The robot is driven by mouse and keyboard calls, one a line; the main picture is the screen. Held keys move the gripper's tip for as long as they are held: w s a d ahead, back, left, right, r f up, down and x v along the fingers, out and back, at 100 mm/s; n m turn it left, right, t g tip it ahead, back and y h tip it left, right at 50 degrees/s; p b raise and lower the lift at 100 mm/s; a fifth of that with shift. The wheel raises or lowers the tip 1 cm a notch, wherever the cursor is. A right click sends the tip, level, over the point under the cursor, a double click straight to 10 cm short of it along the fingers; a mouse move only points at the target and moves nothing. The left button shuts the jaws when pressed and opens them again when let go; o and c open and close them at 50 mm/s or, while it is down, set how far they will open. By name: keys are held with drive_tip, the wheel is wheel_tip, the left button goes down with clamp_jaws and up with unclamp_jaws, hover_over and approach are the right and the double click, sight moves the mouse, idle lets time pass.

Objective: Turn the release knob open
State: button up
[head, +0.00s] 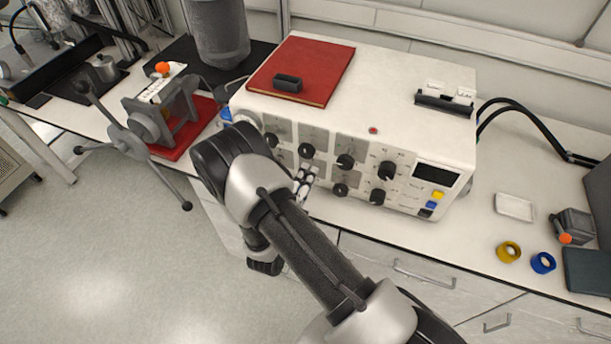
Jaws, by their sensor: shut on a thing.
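The white control unit (400,90) stands on the bench, with several black knobs on its front panel. My gripper (307,177) is at the lower left-centre of this panel, partly hidden behind my arm. It is shut on a small part at the panel, which I take to be the release knob. The knob itself is covered by the fingers, so its angle cannot be seen. Other black knobs stay clear of the gripper, such as an upper one (345,161) and a lower one (340,190).
A red book (310,62) lies on top of the unit. A clamp stand with grey handles (150,120) stands on the left. A white dish (515,207), a yellow ring (508,252) and a blue ring (542,263) lie on the bench to the right.

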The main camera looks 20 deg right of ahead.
drive_tip(key=n+p, duration=0.1)
drive_tip(key=n, duration=0.4)
drive_tip(key=shift+n, duration=0.3)
drive_tip(key=shift+f+n+p, duration=0.1)
drive_tip(key=shift+n+p, duration=0.3)
drive_tip(key=shift+n, duration=1.7)
drive_tip(key=o, duration=1.1)
drive_tip(key=v, duration=1.2)
